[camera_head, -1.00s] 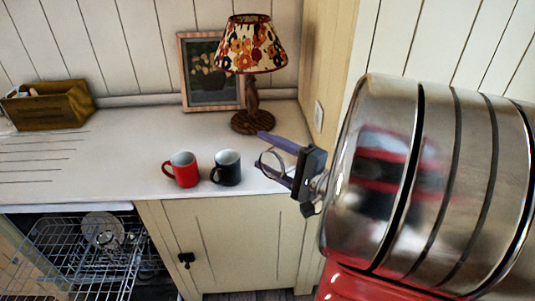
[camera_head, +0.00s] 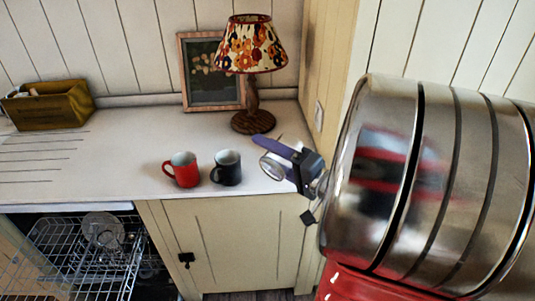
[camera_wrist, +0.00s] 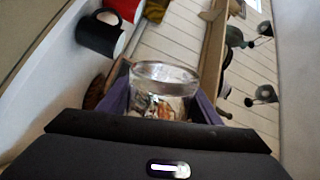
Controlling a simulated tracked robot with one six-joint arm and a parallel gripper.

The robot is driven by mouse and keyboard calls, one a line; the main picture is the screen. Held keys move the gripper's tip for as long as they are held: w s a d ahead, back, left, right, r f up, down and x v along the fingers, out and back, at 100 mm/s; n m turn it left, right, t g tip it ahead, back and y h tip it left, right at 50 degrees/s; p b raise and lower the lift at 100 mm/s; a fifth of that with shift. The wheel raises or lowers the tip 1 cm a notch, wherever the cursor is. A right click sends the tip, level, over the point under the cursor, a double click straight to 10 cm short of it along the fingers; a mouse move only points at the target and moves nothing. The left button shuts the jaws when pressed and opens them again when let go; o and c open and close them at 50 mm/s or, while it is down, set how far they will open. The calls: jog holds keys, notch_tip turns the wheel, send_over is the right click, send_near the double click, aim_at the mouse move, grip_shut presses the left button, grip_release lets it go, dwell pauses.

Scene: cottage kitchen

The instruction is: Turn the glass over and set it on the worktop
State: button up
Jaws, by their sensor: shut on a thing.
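The clear glass (camera_head: 272,168) is between the purple fingers of my gripper (camera_head: 274,153), which is shut on it. In the head view, the glass is held tilted over the right end of the worktop (camera_head: 130,165), with one round end facing down and to the left. In the wrist view, the glass (camera_wrist: 164,82) shows between both fingers, its round end toward the top of the picture. I cannot tell which end is its mouth. Its far side is partly hidden by a finger in the head view.
A black mug (camera_head: 227,170) and a red mug (camera_head: 184,171) stand just left of my gripper. Behind are a table lamp (camera_head: 252,60) and a framed picture (camera_head: 208,85). A wooden box (camera_head: 48,105) stands far left. An open dishwasher rack (camera_head: 75,262) lies below.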

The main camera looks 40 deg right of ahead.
jog(key=n, duration=0.3)
jog(key=shift+n, duration=1.6)
jog(key=shift+n, duration=0.3)
jog(key=shift+n, duration=0.3)
jog(key=n, duration=0.5)
jog(key=shift+n, duration=0.4)
jog(key=shift+n, duration=0.7)
jog(key=shift+f, duration=0.15)
